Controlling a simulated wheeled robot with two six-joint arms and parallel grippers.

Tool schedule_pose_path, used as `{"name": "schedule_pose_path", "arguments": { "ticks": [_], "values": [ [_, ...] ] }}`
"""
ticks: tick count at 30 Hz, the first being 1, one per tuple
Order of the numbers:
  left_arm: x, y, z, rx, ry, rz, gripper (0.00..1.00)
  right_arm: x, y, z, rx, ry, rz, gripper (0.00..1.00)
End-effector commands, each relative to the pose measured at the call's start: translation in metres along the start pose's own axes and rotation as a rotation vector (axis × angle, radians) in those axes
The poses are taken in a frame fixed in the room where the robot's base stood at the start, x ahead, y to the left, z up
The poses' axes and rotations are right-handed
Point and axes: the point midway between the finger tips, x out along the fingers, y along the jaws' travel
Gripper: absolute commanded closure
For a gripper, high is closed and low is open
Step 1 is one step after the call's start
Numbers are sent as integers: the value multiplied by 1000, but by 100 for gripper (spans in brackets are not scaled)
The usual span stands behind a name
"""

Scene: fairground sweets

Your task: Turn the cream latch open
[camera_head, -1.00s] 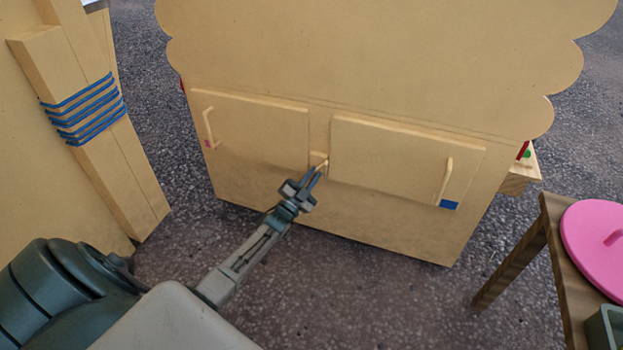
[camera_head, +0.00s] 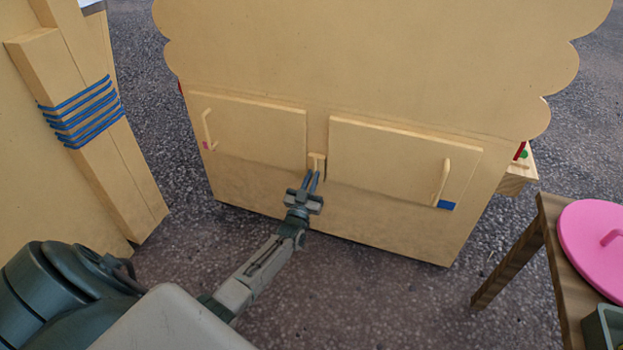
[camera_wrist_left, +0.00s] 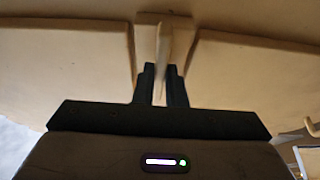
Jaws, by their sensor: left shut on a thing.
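The cream latch (camera_head: 317,160) is a small bar on a block between two cabinet doors. It hangs roughly upright, pointing down. My left gripper (camera_head: 312,184) is shut on the lower part of the latch. In the left wrist view the latch (camera_wrist_left: 165,47) runs down between the two dark fingers of the left gripper (camera_wrist_left: 161,85). The left door (camera_head: 255,130) with a pink mark and the right door (camera_head: 390,155) with a blue mark both look closed. My right gripper is not in view.
A wooden post with blue cord (camera_head: 85,110) stands at the left. A wooden table (camera_head: 545,225) with a pink lid (camera_head: 592,240) stands at the right. The dark floor (camera_head: 400,300) in front of the cabinet is clear.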

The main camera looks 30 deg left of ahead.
Motion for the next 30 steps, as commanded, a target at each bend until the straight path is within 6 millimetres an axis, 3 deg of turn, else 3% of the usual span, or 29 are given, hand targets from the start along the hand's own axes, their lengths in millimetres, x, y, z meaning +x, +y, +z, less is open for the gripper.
{"name": "schedule_pose_path", "arguments": {
  "ticks": [15,16,18,19,30],
  "values": [
    [-2,0,1,-17,-3,-7,100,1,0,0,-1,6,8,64],
    [-2,0,1,-17,-3,-7,83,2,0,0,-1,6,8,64],
    [-1,0,1,-16,-3,-7,70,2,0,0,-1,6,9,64],
    [-1,0,1,-16,-2,-7,67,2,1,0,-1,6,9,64],
    [-8,0,0,-15,-3,-6,67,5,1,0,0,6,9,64]
  ]
}}
